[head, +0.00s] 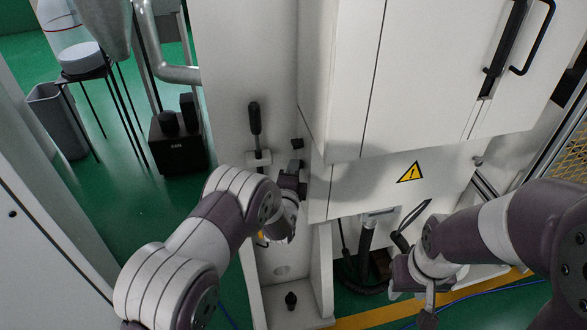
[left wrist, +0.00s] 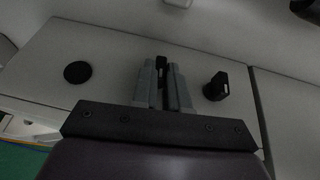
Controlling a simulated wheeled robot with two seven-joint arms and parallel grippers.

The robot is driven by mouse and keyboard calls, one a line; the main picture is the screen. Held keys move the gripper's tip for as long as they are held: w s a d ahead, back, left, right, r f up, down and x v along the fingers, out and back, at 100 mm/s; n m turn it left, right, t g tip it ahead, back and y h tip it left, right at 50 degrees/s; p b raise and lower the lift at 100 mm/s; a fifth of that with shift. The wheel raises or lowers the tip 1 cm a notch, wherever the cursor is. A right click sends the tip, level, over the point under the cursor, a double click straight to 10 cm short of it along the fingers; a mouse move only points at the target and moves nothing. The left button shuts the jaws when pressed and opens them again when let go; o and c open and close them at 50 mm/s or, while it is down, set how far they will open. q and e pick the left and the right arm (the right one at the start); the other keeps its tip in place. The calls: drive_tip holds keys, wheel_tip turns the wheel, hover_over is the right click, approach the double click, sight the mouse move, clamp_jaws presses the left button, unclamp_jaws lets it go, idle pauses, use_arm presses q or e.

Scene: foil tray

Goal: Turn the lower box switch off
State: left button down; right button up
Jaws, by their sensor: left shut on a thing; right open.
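My left gripper (head: 298,168) is at the side of the white column, just left of the lower white box (head: 345,188) with the yellow warning sign. In the left wrist view my left gripper (left wrist: 162,72) is shut on a small black switch (left wrist: 161,63), which shows between its grey fingers. The switch is mostly hidden by the fingers, and its position cannot be told. A black knob (left wrist: 216,87) stands to the right of the fingers and a flat black disc (left wrist: 77,72) to the left. My right gripper (head: 427,303) is open, low at the right, apart from the box.
A lever with a black handle (head: 254,118) sticks up on the column left of my left gripper. A large white cabinet (head: 420,70) with black handles overhangs the lower box. Black cables (head: 367,250) hang below it. A stool (head: 84,72) and grey bin (head: 55,120) stand far left.

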use_arm(q)
drive_tip(key=shift+w+r+n+g+p, duration=0.1)
drive_tip(key=shift+r+n+g+p, duration=0.15)
drive_tip(key=shift+g+p, duration=0.55)
drive_tip(key=shift+w+r+n+g+p, duration=0.1)
drive_tip(key=shift+n+g+p, duration=0.35)
drive_tip(key=shift+g, duration=0.55)
drive_tip(key=shift+r+n+g+p, duration=0.2)
drive_tip(key=shift+g+p, duration=0.6)
drive_tip(key=shift+g, duration=0.1)
drive_tip(key=c, duration=1.1)
unclamp_jaws()
drive_tip(key=shift+c, duration=0.2)
drive_tip(key=b+v, duration=0.1)
drive_tip(key=v, duration=1.1)
drive_tip(key=shift+s+a+r+b, duration=0.2)
drive_tip(key=shift+a+b, duration=0.1)
drive_tip(key=shift+b, duration=0.1)
